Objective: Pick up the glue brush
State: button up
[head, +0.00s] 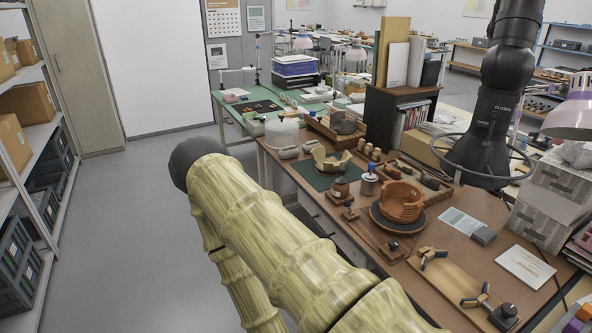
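I cannot make out the glue brush for certain in the head view. A small metal jar with a blue top (369,184) and a small brown pot with a dark knob (340,189) stand on the brown worktable (462,262). An orange-brown, partly rebuilt bowl (401,203) sits on a dark round stand to their right. My arm, with yellow-green ridged links and a dark joint, crosses the lower left and hides part of the table's front. My gripper is out of view.
A dark overhead arm with a ring-edged hood (485,158) hangs over the table's right side. A wooden clamp board (458,290) lies at the front right. Cream sherds (330,160) lie on a green mat. The floor at left is clear beside the shelves (35,135).

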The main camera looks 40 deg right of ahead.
aim_at(340, 180)
jog(key=z, duration=0.1)
jog(key=i, duration=0.85)
jog(key=z, duration=0.45)
